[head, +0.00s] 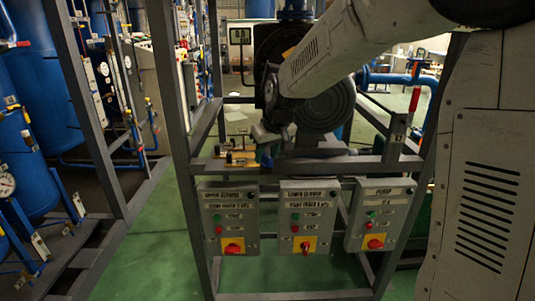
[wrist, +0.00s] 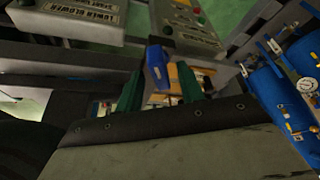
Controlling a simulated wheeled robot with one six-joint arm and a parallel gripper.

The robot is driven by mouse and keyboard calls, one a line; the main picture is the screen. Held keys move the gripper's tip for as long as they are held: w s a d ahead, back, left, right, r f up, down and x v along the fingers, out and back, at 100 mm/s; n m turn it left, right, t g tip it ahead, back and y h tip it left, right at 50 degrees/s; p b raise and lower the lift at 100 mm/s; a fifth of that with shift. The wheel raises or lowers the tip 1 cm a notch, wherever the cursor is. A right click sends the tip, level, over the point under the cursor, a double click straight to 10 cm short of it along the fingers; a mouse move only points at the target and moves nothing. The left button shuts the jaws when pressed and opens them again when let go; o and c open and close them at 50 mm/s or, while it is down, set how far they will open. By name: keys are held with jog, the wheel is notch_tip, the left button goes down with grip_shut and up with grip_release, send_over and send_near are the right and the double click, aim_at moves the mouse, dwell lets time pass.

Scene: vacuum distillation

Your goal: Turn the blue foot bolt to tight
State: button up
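The blue foot bolt (wrist: 156,62) shows in the wrist view as a small upright-looking blue piece near the top middle. It lies between the two green fingers of my gripper (wrist: 160,80), near their tips. The fingers stand apart with visible gaps beside the blue piece, so my gripper looks open and not closed on it. In the head view my gripper (head: 266,154) is low at the frame's crossbar, next to a tan block. I cannot make out the blue bolt there; my gripper and wrist may hide it.
The tan block (head: 235,158) with small dark fittings sits on the grey crossbar. Several switch boxes, including a middle one (head: 308,215), hang just below. A large dark motor (head: 325,105) stands behind my wrist. Blue tanks (head: 38,85) and steel posts are at left.

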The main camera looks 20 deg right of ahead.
jog(key=shift+f, duration=0.15)
grip_shut()
